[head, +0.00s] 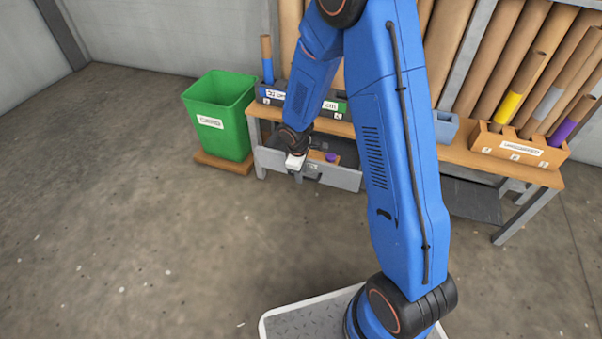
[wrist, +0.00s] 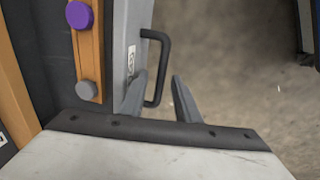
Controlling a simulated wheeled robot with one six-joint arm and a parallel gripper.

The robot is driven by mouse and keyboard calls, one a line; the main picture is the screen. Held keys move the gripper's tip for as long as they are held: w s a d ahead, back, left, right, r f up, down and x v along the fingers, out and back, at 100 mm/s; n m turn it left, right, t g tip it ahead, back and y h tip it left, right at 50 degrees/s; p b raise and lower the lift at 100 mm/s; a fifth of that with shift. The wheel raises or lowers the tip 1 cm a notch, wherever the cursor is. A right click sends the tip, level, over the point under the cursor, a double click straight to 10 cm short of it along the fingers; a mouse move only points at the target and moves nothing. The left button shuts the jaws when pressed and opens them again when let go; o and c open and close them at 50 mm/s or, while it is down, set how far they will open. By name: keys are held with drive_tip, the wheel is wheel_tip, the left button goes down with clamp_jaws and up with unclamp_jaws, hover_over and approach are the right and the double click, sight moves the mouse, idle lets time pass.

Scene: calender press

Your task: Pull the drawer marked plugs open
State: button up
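The drawer has a grey front (wrist: 128,22) with a small white label, whose text I cannot read, and a black bar handle (wrist: 166,62). In the wrist view its inside shows, with a wooden strip holding a purple plug (wrist: 79,15) and a grey plug (wrist: 87,91). In the head view the grey drawer front (head: 342,178) stands out from under the bench, so the drawer is at least partly open. My gripper (wrist: 160,88) is open, its fingers apart. The handle's near end shows between them in the picture; I see no firm grip on it.
The wooden bench (head: 460,156) carries small bins and an orange-brown tray (head: 545,157), with long tubes standing behind. A green bin (head: 218,103) stands left of the bench on a wooden base. The concrete floor in front is clear.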

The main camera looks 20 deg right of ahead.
wheel_tip(320, 180, up, 17)
drive_tip(key=s+a, duration=0.1)
drive_tip(key=s, duration=0.1)
drive_tip(key=shift+s+a, duration=0.35)
drive_tip(key=shift+a, duration=0.05)
drive_tip(key=shift+r, duration=0.1)
idle(0.5)
drive_tip(key=s+d+r+m+t, duration=0.1)
drive_tip(key=s+d+r+m, duration=0.3)
drive_tip(key=s+r, duration=0.5)
drive_tip(key=s+d+r+m+t, duration=0.1)
drive_tip(key=s+d+r+m, duration=0.3)
drive_tip(key=s+r, duration=0.5)
drive_tip(key=s+d+m+t+y, duration=0.1)
drive_tip(key=s+m, duration=0.2)
drive_tip(key=s, duration=0.9)
drive_tip(key=shift+s+d, duration=0.2)
drive_tip(key=shift+s, duration=0.15)
